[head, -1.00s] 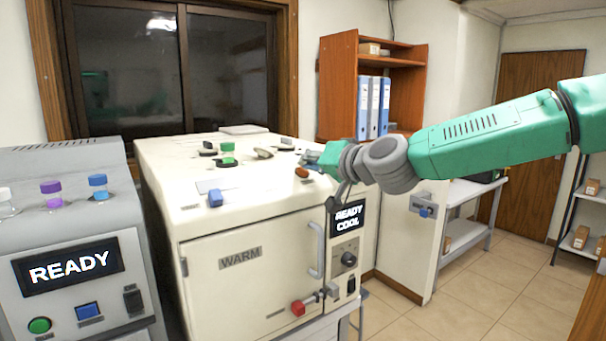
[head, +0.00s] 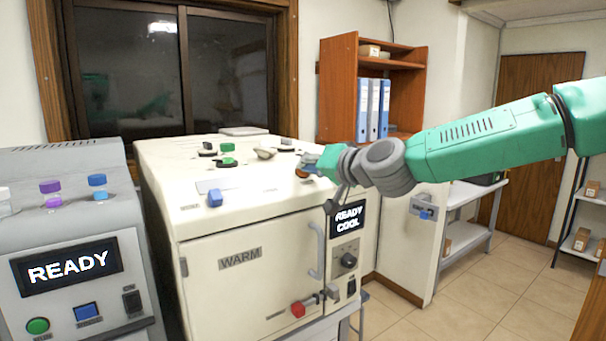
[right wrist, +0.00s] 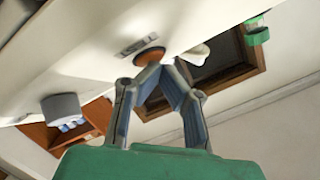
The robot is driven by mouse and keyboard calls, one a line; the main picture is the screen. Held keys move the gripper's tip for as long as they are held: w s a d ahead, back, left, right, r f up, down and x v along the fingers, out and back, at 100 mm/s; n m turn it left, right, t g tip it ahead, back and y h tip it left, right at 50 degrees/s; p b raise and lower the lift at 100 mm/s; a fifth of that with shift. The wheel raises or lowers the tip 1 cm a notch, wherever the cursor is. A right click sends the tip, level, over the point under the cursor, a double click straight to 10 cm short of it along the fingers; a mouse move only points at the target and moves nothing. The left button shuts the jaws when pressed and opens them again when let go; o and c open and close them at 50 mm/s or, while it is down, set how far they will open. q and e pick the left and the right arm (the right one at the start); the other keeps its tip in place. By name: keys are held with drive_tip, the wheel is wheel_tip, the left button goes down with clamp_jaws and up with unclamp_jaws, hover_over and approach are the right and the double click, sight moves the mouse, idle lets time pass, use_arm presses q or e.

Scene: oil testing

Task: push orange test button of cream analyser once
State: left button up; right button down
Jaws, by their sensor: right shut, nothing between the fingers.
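The cream analyser (head: 190,235) stands in the middle of the head view, with "READY COOL" on its display (head: 348,217). Its orange test button (head: 301,173) is on the top near the right edge, partly covered by my right gripper (head: 308,163). In the right wrist view the orange button (right wrist: 150,56) is just beyond the fingertips of my right gripper (right wrist: 157,68). The fingertips meet, are empty, and are at the button's edge; I cannot tell whether they press it. My left gripper is not in view.
A grey machine (head: 75,225) with vials and a "READY" display stands at the left. A wooden shelf (head: 340,90) with binders is behind.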

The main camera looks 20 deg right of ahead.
idle(0.5)
drive_tip(key=shift+s+d+r+p, duration=0.15)
drive_tip(key=shift+s+r+p, duration=0.3)
drive_tip(key=shift+r, duration=0.2)
drive_tip(key=shift+s+d+r+p, duration=0.1)
drive_tip(key=shift+s+r+p, duration=0.1)
drive_tip(key=shift+r+p, duration=0.25)
drive_tip(key=s+r+p, duration=0.1)
drive_tip(key=s+r, duration=0.1)
drive_tip(key=r, duration=0.1)
drive_tip(key=shift+s+d+p, duration=0.1)
drive_tip(key=shift+d+p, duration=0.3)
